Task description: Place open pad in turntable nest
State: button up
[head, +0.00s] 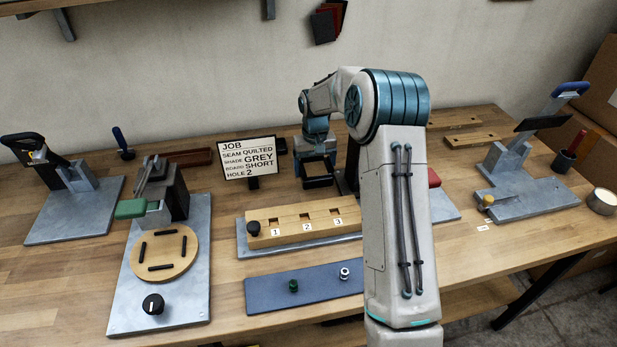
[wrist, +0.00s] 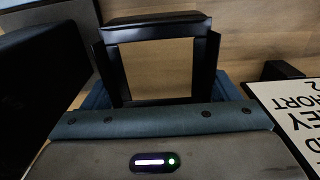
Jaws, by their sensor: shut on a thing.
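My gripper (head: 318,181) hangs over the back middle of the bench, just right of the job sign. It is shut on a dark bar-shaped piece, seemingly the pad (wrist: 157,22), which spans its black fingertips in the wrist view. I cannot tell whether the pad is open or how high it is above the bench. The turntable (head: 166,267) is a round wooden disc at the left, on a grey metal plate (head: 190,318). Black bars on the disc outline a square nest, which looks empty. The gripper is well behind and to the right of it.
A green-handled press (head: 131,208) stands behind the turntable, and a black knob (head: 153,304) in front. A numbered wooden block (head: 290,232) and a blue-grey strip (head: 270,297) lie right of the turntable.

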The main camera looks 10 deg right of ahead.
jog(key=shift+f+p, duration=0.35)
jog(key=shift+f, duration=1.9)
jog(key=shift+f, duration=0.2)
jog(key=o, duration=1.1)
jog(key=shift+r, duration=0.1)
